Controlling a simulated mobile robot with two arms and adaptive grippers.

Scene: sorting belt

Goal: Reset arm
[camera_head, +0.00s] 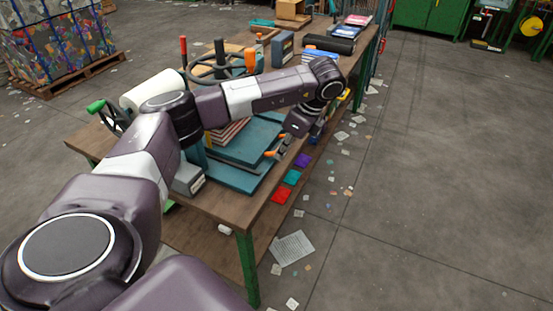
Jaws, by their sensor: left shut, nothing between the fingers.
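My left arm comes in from the lower left and reaches over the wooden workbench (222,208). My left gripper (277,152), with orange-tipped fingers, hangs from its end near the bench's right edge. It is shut and holds nothing. It is close to teal flat pieces (240,172) stacked on the bench; I cannot tell whether it touches them. My right gripper is not in view.
A black handwheel (222,68) and a white roll (152,88) stand behind my arm. Scraps litter the floor. The right floor (450,170) is largely open.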

